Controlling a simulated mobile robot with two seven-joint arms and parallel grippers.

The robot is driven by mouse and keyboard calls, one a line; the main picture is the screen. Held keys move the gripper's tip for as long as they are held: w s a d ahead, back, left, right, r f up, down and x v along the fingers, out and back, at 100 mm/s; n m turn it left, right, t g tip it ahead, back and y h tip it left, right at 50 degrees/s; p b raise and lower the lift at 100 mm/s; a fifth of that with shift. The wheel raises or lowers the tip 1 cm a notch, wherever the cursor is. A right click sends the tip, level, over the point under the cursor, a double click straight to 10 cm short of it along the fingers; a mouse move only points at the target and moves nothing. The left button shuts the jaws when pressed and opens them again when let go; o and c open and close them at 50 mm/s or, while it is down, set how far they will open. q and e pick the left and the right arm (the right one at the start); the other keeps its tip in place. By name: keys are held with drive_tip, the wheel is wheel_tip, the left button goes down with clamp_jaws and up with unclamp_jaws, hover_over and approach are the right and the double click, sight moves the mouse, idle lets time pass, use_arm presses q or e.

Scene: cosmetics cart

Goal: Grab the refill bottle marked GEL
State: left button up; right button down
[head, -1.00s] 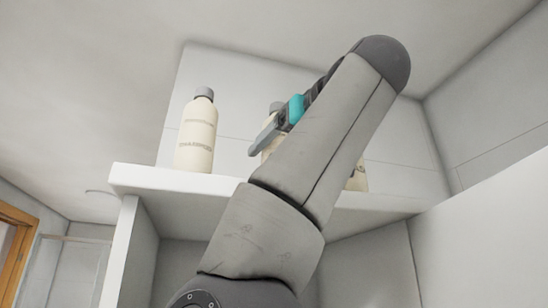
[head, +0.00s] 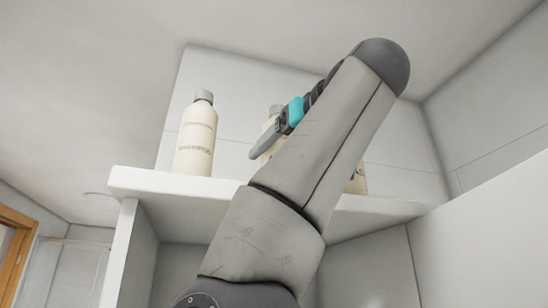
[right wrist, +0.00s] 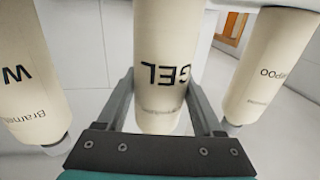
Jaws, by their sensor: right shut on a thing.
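The cream refill bottle marked GEL (right wrist: 162,60) stands between the two fingers of my right gripper (right wrist: 165,98) in the right wrist view, its lettering upside down there. The gripper is shut on it. In the head view the right gripper (head: 268,143) is at the middle bottle (head: 270,124) on the shelf; my forearm hides much of that bottle. Its grey cap shows above the finger. My left gripper is not in view.
A white shelf (head: 165,182) carries the bottles. A cream bottle with a grey cap (head: 196,140) stands to the left, its label ending in "poo" in the wrist view (right wrist: 268,65). Another bottle (head: 358,180), partly hidden by my arm, stands right. Walls and ceiling are close.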

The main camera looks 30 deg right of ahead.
sight(277, 107)
drive_tip(key=shift+r, duration=0.15)
drive_tip(key=shift+r, duration=4.8)
